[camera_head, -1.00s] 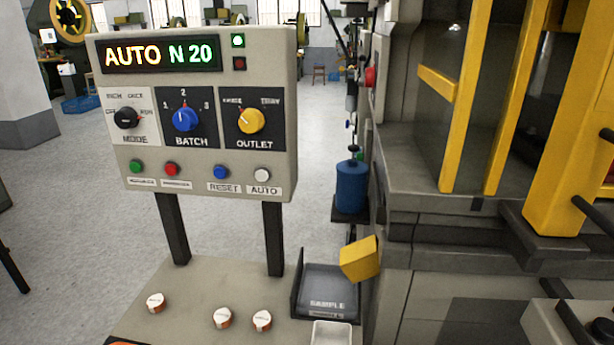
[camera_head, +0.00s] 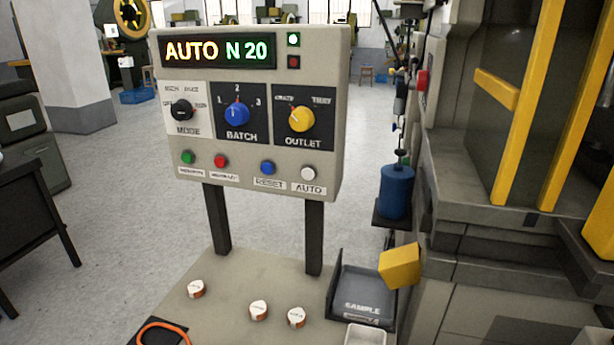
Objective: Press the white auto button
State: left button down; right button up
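The white auto button (camera_head: 308,174) is at the lower right of the control panel (camera_head: 325,130), above a label reading AUTO. The panel stands upright on two dark posts. A blue reset button (camera_head: 267,168), a red button (camera_head: 221,161) and a green button (camera_head: 187,157) sit in the same row. Neither of my grippers is in view.
Below the panel, a table (camera_head: 225,285) holds several small round white-and-orange pieces, an orange ring (camera_head: 165,327) and a dark SAMPLE tray (camera_head: 362,290). A large machine with yellow bars (camera_head: 510,105) fills the right side. A dark desk (camera_head: 45,190) stands at left.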

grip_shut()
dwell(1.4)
